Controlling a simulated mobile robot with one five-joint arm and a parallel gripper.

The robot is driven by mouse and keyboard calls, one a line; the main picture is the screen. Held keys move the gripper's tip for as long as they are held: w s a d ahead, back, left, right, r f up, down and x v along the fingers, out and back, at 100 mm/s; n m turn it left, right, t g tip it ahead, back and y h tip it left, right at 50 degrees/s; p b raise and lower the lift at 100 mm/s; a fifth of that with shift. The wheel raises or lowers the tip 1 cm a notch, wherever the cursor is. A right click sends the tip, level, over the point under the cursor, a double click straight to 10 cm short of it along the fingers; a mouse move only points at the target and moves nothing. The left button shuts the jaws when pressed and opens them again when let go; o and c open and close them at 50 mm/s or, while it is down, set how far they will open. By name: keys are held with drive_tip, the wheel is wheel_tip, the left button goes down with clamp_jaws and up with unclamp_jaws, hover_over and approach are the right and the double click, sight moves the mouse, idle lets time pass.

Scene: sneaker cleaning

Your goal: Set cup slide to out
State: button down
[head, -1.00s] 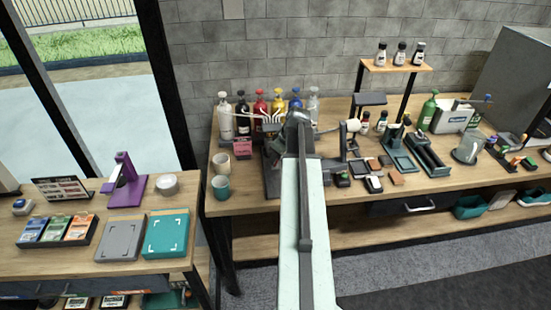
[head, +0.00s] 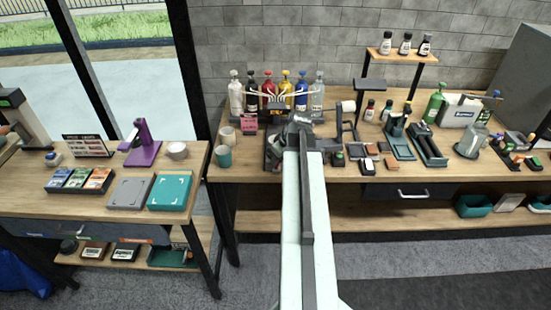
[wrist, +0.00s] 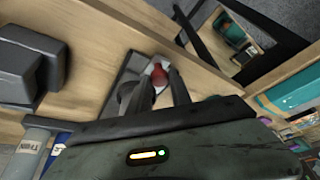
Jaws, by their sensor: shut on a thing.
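In the wrist view a small red knob (wrist: 158,74) stands on a pale strip of a dark grey plate (wrist: 130,72), which I take for the cup slide on its base. My gripper (wrist: 158,86) has a finger on each side of the knob and is shut on it. In the head view my gripper (head: 302,120) is over the dark base (head: 272,152) of the dispenser, in front of the row of coloured bottles (head: 268,85). My arm hides the slide and knob there. How far the slide is out cannot be told.
A beige cup (head: 228,136) and a teal cup (head: 224,158) stand left of the dispenser. Small blocks and dark holders (head: 430,148) fill the bench to the right. A second table (head: 80,202) stands at the left, with a gap between. The floor in front is clear.

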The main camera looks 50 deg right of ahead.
drive_tip(key=shift+s+a, duration=0.2)
drive_tip(key=shift+a, duration=0.05)
drive_tip(key=c, duration=1.2)
unclamp_jaws()
drive_tip(key=shift+s+r, duration=0.1)
drive_tip(key=shift+r, duration=0.15)
drive_tip(key=p+v, duration=0.7)
drive_tip(key=shift+s+r, duration=0.1)
drive_tip(key=shift+r, duration=0.05)
